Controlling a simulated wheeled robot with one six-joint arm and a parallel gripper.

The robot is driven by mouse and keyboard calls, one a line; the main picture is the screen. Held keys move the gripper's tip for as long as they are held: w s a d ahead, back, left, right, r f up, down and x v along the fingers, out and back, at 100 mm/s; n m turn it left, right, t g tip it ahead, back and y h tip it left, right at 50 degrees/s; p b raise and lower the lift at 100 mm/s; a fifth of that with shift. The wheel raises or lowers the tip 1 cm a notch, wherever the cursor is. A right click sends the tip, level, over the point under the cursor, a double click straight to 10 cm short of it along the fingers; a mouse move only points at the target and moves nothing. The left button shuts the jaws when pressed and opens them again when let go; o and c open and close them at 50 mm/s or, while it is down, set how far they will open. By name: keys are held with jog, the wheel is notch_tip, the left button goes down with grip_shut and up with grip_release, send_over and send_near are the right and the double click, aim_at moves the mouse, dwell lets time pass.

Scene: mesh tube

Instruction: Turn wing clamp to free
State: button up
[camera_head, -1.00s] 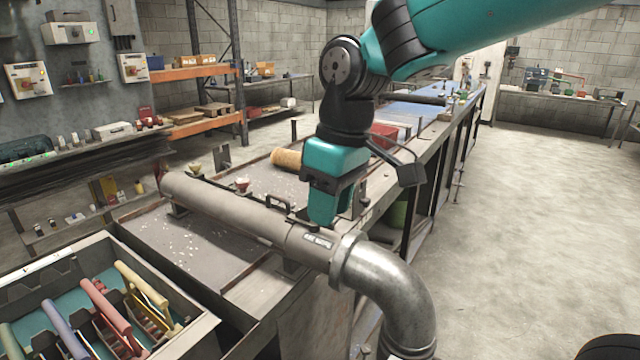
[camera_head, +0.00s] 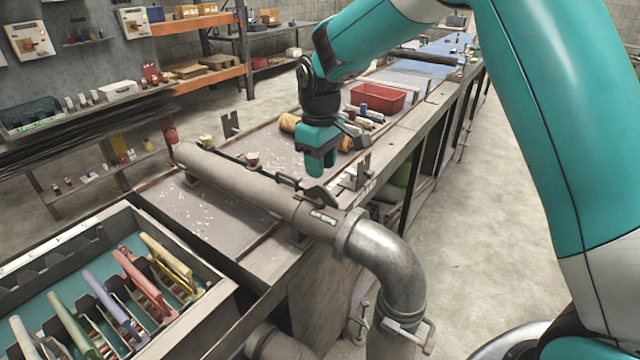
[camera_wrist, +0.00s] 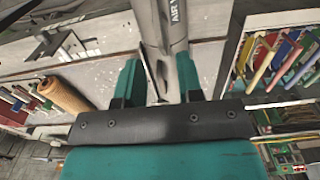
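A grey tube (camera_head: 240,188) lies along the near bench edge and joins a shiny metal elbow (camera_head: 385,252) at a collar. A small dark wing-like piece (camera_head: 318,193) sits on top of the tube near its label; it looks like the wing clamp, though its exact angle is unclear. My gripper (camera_head: 317,168) hangs just above that piece, pointing down. In the wrist view, the two teal fingers of my gripper (camera_wrist: 159,76) are apart, with the labelled tube (camera_wrist: 165,25) running between them. I see no contact; the fingertips partly hide what lies below.
A tool tray (camera_head: 222,300) with coloured handles is at the lower left. A red bin (camera_head: 378,97) and a tan roll (camera_head: 289,122) lie farther back on the bench. Another clamp with a bar handle (camera_head: 408,330) is on the elbow's lower end. Floor at right is clear.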

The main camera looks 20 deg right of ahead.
aim_at(321, 188)
notch_tip(321, 188, down, 7)
jog(key=shift+r+p, duration=0.1)
jog(key=shift+p, duration=0.6)
grip_shut()
